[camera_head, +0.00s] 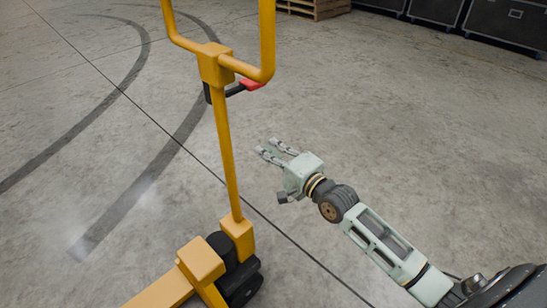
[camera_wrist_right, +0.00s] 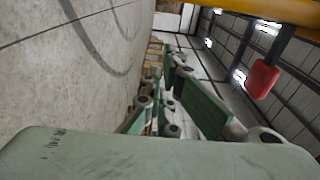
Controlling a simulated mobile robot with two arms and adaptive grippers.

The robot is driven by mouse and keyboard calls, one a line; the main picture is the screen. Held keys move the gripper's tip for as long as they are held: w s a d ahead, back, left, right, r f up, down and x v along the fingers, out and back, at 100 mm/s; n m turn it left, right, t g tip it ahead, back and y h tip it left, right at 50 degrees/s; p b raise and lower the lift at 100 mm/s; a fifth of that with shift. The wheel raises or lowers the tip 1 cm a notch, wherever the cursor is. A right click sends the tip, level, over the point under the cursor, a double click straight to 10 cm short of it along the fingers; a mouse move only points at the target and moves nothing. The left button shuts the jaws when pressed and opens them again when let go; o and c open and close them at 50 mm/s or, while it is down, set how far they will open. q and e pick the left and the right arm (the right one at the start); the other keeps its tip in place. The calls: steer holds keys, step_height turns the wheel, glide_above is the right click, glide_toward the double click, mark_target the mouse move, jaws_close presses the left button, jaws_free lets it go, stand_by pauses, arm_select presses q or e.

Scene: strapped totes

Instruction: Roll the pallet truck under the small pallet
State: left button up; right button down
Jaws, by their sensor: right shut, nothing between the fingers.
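The yellow pallet truck (camera_head: 228,150) stands on the left side of the head view, with its looped handle upright and a red lever (camera_head: 252,84) below the loop. Its black wheels (camera_head: 238,270) and part of a yellow fork (camera_head: 165,290) show at the bottom. My right gripper (camera_head: 266,146) is shut and empty, to the right of the handle post and apart from it. The right wrist view shows the red lever (camera_wrist_right: 263,78) and a yellow handle bar (camera_wrist_right: 260,8) at its upper right. My left gripper is not in view.
A wooden pallet (camera_head: 315,8) shows partly at the top edge; I cannot tell if it is the small pallet. Dark cases (camera_head: 510,20) line the back right. The concrete floor (camera_head: 430,130) between is clear, with dark tyre marks at left.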

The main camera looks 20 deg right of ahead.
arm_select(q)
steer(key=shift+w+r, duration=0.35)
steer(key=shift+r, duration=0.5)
arm_select(e)
steer(key=w+a, duration=0.1)
steer(key=a, duration=0.1)
steer(key=w+a, duration=0.2)
steer(key=a, duration=0.1)
steer(key=shift+w, duration=0.2)
steer(key=shift+a, duration=0.1)
